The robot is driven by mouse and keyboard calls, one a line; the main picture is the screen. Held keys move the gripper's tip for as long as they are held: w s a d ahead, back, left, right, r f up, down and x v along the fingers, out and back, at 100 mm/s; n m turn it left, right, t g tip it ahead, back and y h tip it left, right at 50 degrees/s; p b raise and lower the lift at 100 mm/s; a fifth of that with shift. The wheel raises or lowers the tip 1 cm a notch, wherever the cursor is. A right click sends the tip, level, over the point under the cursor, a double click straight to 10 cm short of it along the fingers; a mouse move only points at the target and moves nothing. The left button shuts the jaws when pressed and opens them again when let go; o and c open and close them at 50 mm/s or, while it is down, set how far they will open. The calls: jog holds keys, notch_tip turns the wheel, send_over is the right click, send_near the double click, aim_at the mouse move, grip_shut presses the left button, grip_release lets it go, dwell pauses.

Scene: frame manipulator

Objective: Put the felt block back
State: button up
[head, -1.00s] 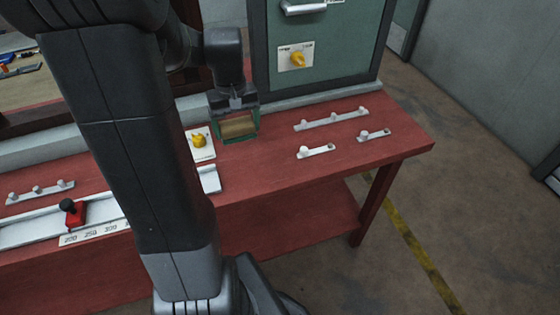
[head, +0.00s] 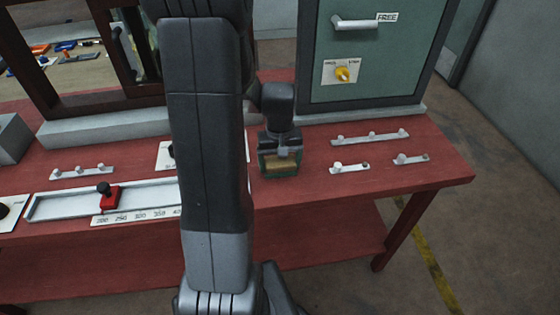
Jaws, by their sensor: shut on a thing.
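My gripper (head: 280,157) is shut on a small block, which I take to be the felt block (head: 280,168). The block has a tan face with dark green at its edges and sides. My gripper points down and holds the block low over the red bench (head: 310,195), left of a short white peg strip (head: 350,168). I cannot tell whether the block touches the bench top. My own arm hides part of the bench just left of the gripper.
A green cabinet (head: 375,75) with a handle and yellow knob stands behind. A long peg strip (head: 370,138) and another short one (head: 411,159) lie right. A red slider (head: 107,198) sits on a white rail at left. A dark wooden frame (head: 65,108) stands back left.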

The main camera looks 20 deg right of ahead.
aim_at(280, 160)
jog(key=shift+f, duration=0.1)
jog(key=o, duration=0.4)
jog(key=shift+f, duration=0.1)
jog(key=o, duration=0.4)
notch_tip(280, 160, up, 12)
jog(key=shift+r, duration=0.25)
